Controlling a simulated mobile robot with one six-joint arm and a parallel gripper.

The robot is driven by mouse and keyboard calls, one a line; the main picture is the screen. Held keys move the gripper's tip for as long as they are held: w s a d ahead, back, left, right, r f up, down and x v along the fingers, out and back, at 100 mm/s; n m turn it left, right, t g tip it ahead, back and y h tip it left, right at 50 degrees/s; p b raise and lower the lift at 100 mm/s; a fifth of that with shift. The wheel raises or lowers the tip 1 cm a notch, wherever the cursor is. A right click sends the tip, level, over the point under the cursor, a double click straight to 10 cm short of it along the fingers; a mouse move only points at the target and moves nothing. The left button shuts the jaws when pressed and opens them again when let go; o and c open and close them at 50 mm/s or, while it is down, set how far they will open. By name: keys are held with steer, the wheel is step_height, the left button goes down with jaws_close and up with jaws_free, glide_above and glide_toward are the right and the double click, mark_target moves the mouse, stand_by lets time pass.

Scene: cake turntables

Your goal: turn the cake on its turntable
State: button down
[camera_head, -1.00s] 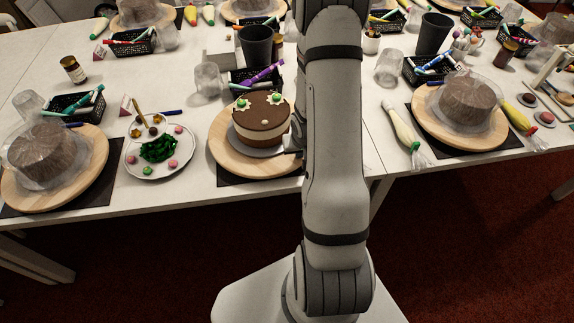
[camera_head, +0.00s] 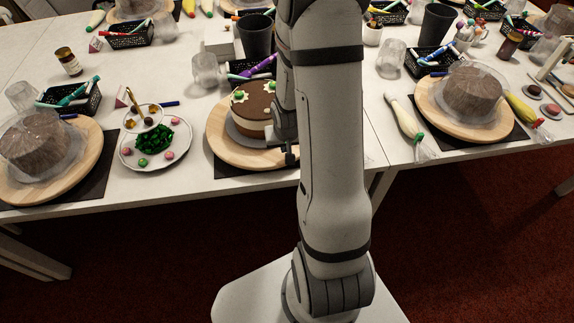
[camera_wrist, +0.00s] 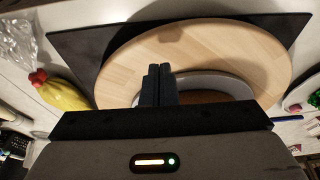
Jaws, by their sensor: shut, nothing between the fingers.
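The cake (camera_head: 253,103) has a brown top, a cream lower side and green-and-cream decorations. It stands on a pale grey board on a round wooden turntable (camera_head: 222,143), over a dark mat. My arm hides the cake's right side. My gripper (camera_head: 291,155) is at the turntable's front right, beside the cake. In the wrist view the closed fingertips (camera_wrist: 158,73) lie over the wooden disc (camera_wrist: 205,50), next to the pale board's rim (camera_wrist: 225,82). Nothing is between them. I cannot tell whether they touch the turntable. Only a brown strip of the cake (camera_wrist: 203,97) shows there.
A plate of decorations (camera_head: 155,143) is left of the turntable. Wrapped cakes on turntables stand at the far left (camera_head: 38,143) and right (camera_head: 466,93). A piping bag (camera_head: 403,117) lies to the right. A black basket (camera_head: 248,70) and dark cup (camera_head: 255,36) are behind the cake.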

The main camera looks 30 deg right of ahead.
mark_target(257, 161)
steer(key=a+b, duration=0.3)
steer(key=shift+s+a+f+b, duration=0.15)
steer(key=shift+s+f+b, duration=0.15)
steer(key=shift+b, duration=0.1)
steer(key=shift+s+a+r+b, duration=0.1)
steer(key=shift+a+r+b, duration=0.15)
steer(key=shift+a, duration=0.2)
steer(key=w+a+b, duration=0.1)
steer(key=w+a, duration=0.1)
steer(key=w+a+b, duration=0.1)
steer(key=a+b, duration=0.1)
steer(key=a, duration=0.1)
steer(key=w+a+b, duration=0.2)
steer(key=shift+w+a+f, duration=0.1)
steer(key=shift+w+a, duration=0.1)
steer(key=shift+w, duration=0.1)
steer(key=shift+w+a+r, duration=0.2)
steer(key=shift+a, duration=0.1)
steer(key=shift+f+b, duration=0.2)
steer(key=shift+b, duration=0.2)
steer(key=shift+f+b, duration=1.3)
steer(key=shift+f, duration=0.05)
steer(key=shift+s+d+r+p, duration=0.1)
steer(key=shift+s+d+p, duration=0.05)
steer(key=shift+s+d, duration=0.7)
steer(key=shift+s+d+p, duration=0.15)
steer(key=shift+s+d, duration=0.4)
steer(key=shift+d, duration=0.5)
